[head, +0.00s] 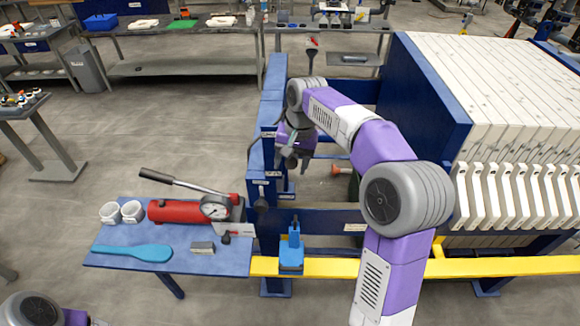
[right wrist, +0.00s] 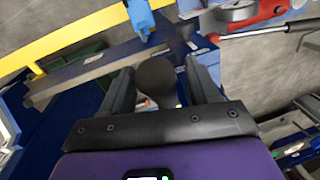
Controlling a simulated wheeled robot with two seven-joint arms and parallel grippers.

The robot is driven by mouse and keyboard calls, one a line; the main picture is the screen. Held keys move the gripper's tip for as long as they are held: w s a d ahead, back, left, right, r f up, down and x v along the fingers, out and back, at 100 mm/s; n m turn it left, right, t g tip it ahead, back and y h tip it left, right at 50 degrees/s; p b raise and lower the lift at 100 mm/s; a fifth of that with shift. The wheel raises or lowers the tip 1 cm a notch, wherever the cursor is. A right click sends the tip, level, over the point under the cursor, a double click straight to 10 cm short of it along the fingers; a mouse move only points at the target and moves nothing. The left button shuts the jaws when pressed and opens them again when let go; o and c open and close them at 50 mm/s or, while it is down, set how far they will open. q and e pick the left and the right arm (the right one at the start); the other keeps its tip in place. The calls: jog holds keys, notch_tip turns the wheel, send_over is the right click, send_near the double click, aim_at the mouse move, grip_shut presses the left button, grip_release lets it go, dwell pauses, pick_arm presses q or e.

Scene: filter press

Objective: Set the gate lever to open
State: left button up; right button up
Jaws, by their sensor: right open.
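My right gripper (head: 297,163) hangs down beside the blue frame post, its arm coming in from the lower right. It is open. In the right wrist view the two dark fingers (right wrist: 160,90) stand apart, with a dark round knob (right wrist: 157,78) showing between them; I cannot tell whether they touch it. In the head view a black-knobbed lever (head: 262,201) stands at the labelled blue post, left of and below the gripper. It looks like the gate lever, but its setting cannot be read. My left gripper is out of view.
A blue side table (head: 190,262) holds a red hand pump (head: 178,211) with gauge, white rings and a blue spatula (head: 132,252). A yellow rail (head: 480,267) carries a blue clamp-like piece (head: 291,252). White filter plates (head: 510,90) stand at the right.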

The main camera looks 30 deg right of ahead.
jog(key=shift+f, duration=0.8)
grip_shut()
